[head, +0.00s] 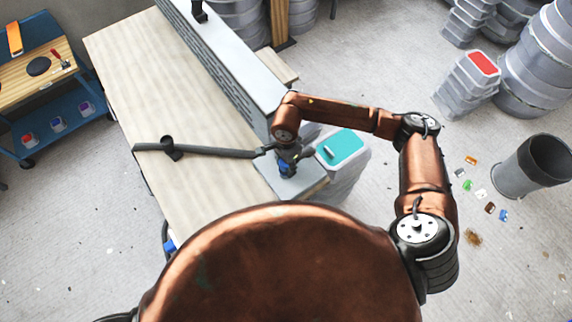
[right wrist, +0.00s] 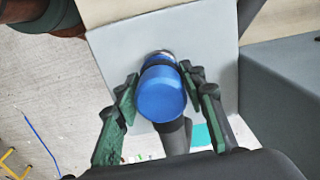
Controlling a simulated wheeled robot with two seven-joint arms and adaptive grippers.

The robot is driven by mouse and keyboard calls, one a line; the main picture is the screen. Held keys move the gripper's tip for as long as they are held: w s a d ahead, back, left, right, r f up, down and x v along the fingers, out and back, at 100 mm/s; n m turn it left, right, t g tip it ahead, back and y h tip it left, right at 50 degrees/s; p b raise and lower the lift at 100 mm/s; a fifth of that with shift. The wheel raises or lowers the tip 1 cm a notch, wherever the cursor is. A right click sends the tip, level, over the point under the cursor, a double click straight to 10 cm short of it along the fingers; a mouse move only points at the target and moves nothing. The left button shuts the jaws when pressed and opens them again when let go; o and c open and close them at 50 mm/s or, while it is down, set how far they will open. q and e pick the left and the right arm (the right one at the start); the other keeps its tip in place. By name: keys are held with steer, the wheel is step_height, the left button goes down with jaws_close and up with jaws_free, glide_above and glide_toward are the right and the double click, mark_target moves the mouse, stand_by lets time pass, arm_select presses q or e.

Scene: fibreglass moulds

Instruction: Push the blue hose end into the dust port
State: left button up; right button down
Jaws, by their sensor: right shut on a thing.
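The blue hose end (head: 286,169) is at the front end of the pale bench, mostly under my right gripper (head: 287,160) in the head view. In the right wrist view the blue hose end (right wrist: 162,92) sits between the two green-black fingers of my right gripper (right wrist: 160,90), which are shut on it. The dark hose (head: 215,151) runs left from there across the bench. Beyond the hose end is a pale grey panel (right wrist: 108,65). A small light rim shows just past the blue end; I cannot tell whether it is the dust port, or whether they touch. My left gripper is not in view.
The long wooden bench (head: 135,75) has a grey raised beam along its right side. A clear bin with a teal lid (head: 340,146) stands close to the right of my gripper. Stacked tubs and a grey bin (head: 530,165) stand farther right.

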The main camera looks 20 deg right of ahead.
steer(key=shift+a+b, duration=0.1)
steer(key=shift+b, duration=0.2)
stand_by(0.5)
steer(key=shift+b, duration=0.75)
stand_by(1.0)
steer(key=shift+f+b, duration=0.55)
steer(key=shift+b, duration=0.05)
steer(key=c, duration=1.2)
jaws_free()
steer(key=shift+o, duration=0.2)
step_height(320, 180, up, 12)
steer(key=shift+r, duration=0.1)
